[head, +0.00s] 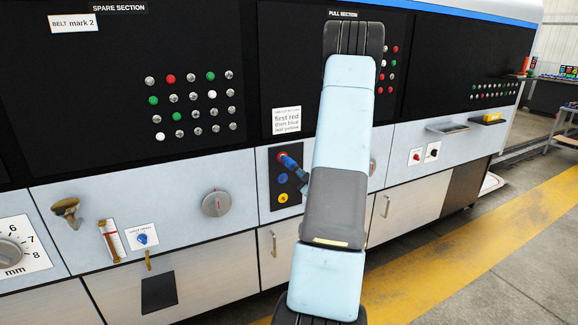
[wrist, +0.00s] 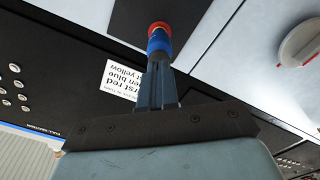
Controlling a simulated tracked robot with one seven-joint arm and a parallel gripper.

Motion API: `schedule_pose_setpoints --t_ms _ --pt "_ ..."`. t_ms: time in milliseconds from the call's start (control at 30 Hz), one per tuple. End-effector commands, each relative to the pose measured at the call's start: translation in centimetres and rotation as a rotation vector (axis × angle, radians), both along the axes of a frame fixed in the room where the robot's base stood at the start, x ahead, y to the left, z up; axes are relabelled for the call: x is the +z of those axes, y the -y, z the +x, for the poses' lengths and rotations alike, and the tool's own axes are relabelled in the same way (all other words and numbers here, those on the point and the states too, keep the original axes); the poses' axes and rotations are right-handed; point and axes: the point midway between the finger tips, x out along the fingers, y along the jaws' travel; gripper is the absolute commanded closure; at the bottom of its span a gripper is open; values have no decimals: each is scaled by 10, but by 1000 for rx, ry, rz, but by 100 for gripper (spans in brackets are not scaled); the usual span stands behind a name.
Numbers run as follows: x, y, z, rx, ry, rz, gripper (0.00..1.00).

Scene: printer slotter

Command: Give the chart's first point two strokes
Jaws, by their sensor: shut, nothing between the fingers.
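The chart (head: 287,121) is a white card reading first red, then blue, last yellow. It shows upside down in the wrist view (wrist: 121,80). Below it, a dark panel carries the red point (head: 281,155), the blue point (head: 283,178) and the yellow point (head: 283,198) in a column. My gripper (head: 290,163) is shut and empty, its blue tips at the red point. In the wrist view the red point (wrist: 160,27) shows just beyond the fingertips (wrist: 158,44), which partly cover it. I cannot tell whether they touch or whether it is pressed in.
A grey round dial (head: 216,203) is left of the panel. A brass handle (head: 67,208), a gauge (head: 112,241) and a blue knob (head: 142,239) are farther left. My arm hides part of the machine front.

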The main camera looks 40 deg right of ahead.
Motion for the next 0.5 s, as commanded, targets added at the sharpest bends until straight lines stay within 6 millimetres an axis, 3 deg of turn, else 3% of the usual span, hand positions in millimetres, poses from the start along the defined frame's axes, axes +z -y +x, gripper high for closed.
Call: schedule_pose_setpoints --t_ms 500 --pt "0 -7 -32 0 1 0 100"
